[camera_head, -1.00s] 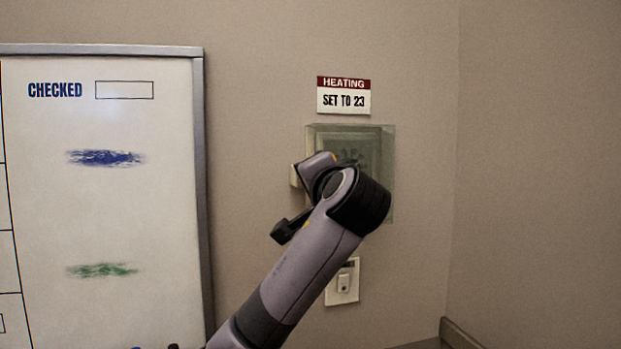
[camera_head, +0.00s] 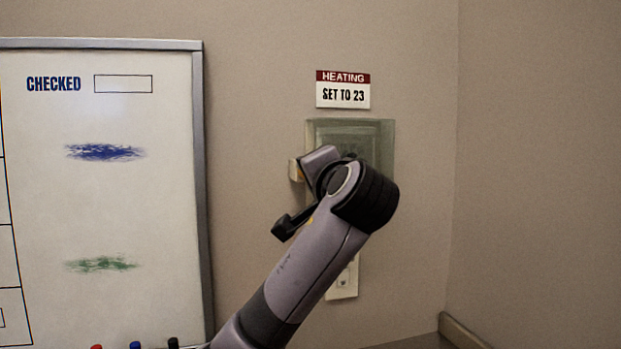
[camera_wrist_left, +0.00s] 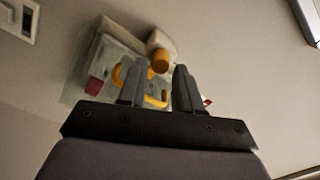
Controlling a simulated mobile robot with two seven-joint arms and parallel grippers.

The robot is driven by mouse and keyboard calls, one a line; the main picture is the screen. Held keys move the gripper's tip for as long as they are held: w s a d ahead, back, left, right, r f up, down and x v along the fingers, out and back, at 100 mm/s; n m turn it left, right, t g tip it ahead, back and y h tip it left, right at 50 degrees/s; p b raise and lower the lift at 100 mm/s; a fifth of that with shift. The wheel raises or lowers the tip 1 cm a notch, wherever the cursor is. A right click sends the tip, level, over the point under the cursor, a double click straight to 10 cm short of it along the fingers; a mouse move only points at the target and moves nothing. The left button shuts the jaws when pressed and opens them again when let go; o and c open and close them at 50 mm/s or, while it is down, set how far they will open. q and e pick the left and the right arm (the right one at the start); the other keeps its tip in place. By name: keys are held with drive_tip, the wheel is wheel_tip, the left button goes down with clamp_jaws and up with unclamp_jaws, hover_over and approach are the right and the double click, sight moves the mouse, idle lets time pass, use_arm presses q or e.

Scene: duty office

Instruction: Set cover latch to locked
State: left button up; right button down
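A clear greenish cover (camera_head: 380,140) sits on the wall over a pale panel, below the heating label. A beige block (camera_head: 295,170) with a bit of orange shows at its left edge. In the left wrist view the cover (camera_wrist_left: 75,85) shows with the beige block (camera_wrist_left: 160,40), an orange knob (camera_wrist_left: 160,62), an orange loop (camera_wrist_left: 118,74) and a red patch (camera_wrist_left: 95,87). My left gripper (camera_wrist_left: 160,84) is open, its two fingers apart before the orange parts; contact cannot be told. In the head view my arm hides its fingertips and much of the cover. My right gripper is not in view.
A white label (camera_head: 343,90) reads "HEATING SET TO 23". A whiteboard (camera_head: 120,210) with markers at its bottom hangs on the left. A wall switch plate (camera_head: 345,285) below the cover is partly behind my arm. The wall to the right is clear.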

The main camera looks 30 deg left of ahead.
use_arm(q)
drive_tip(key=b+v, duration=0.1)
drive_tip(key=v, duration=0.4)
drive_tip(key=shift+s+d, duration=0.2)
drive_tip(key=shift+d, duration=0.05)
